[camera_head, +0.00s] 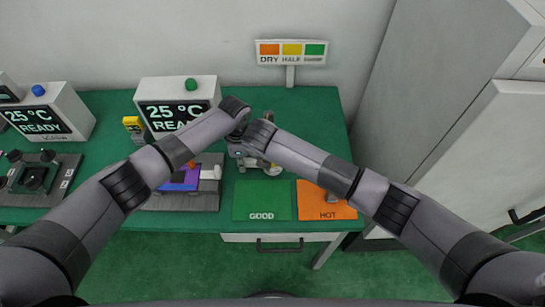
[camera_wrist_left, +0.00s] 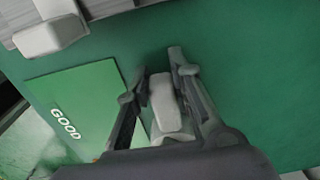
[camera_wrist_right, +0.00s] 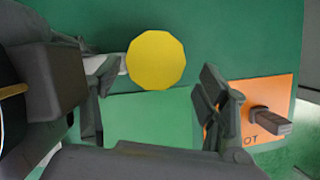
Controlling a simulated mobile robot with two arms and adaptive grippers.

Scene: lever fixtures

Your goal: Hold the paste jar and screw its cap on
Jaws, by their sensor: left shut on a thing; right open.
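A pale grey, rounded block-like thing (camera_wrist_left: 165,104) is between the fingers of my left gripper (camera_wrist_left: 155,72), which is shut on it; it looks like the jar, but its shape is only partly seen. In the right wrist view a yellow, many-sided disc (camera_wrist_right: 156,60), seemingly the cap, shows face-on. My right gripper (camera_wrist_right: 153,82) is open, its fingers on either side of the disc and apart from it. I cannot tell whether the disc rests on the jar. In the head view my left gripper (camera_head: 240,150) is low over the table behind the green mat, and the arms hide much there.
A green GOOD mat (camera_head: 262,202) and an orange HOT mat (camera_head: 312,203) with a dark-handled thing on it lie near the front edge. A grey fixture (camera_head: 182,202) stands left of them, with a 25 °C READY box (camera_head: 165,90) behind. A DRY/HALF sign (camera_head: 291,52) stands at the back.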

